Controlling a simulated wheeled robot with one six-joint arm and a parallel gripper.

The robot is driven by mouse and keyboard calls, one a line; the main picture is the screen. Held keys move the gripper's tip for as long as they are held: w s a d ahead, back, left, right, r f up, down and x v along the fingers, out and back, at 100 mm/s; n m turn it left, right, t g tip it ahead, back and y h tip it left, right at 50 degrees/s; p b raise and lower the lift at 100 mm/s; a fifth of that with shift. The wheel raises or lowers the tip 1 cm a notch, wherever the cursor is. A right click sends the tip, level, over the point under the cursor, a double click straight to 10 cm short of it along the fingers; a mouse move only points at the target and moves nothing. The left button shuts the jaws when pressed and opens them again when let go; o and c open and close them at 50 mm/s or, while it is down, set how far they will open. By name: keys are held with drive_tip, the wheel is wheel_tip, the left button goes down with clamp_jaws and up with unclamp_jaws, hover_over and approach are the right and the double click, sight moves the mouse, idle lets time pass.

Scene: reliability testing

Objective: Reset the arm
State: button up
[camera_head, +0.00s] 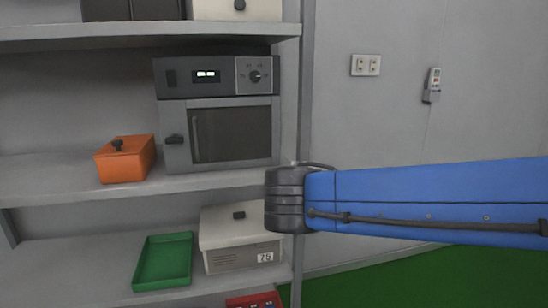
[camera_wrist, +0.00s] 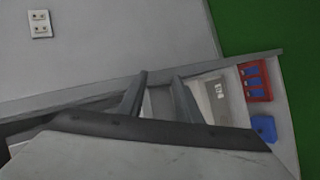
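My arm, a blue link ending in a dark joint, reaches in from the right of the head view in front of the shelf's right post. My gripper itself does not show in the head view. In the wrist view my gripper (camera_wrist: 160,76) shows as two grey fingers standing apart, with a gap between them and nothing seen held. The shelf edge and a white box (camera_wrist: 213,98) lie beyond the fingers.
A grey shelf (camera_head: 60,178) holds an orange box (camera_head: 124,164), an oven (camera_head: 218,138), a green tray (camera_head: 164,262) and a white box (camera_head: 240,255). A red crate (camera_wrist: 256,80) and blue item (camera_wrist: 263,128) show at right. Wall right has an outlet (camera_head: 366,65).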

drive_tip(key=s+d+f+m+g, duration=0.3)
drive_tip(key=s+d+f, duration=0.1)
drive_tip(key=d, duration=0.4)
drive_tip(key=s+d+f+m+g, duration=0.2)
drive_tip(key=s+d+f, duration=0.15)
drive_tip(key=d, duration=0.45)
drive_tip(key=s+d+f+m+g+y, duration=0.1)
drive_tip(key=s+d+f+m, duration=0.1)
drive_tip(key=s+f+m, duration=0.2)
drive_tip(key=s+d+f+m+g+y, duration=0.1)
drive_tip(key=s+d+f+m+y, duration=0.1)
drive_tip(key=s, duration=0.6)
wheel_tip(320, 180, down, 3)
drive_tip(key=shift+s+r+m, duration=0.1)
drive_tip(key=shift+s+m, duration=0.3)
drive_tip(key=shift+m, duration=0.5)
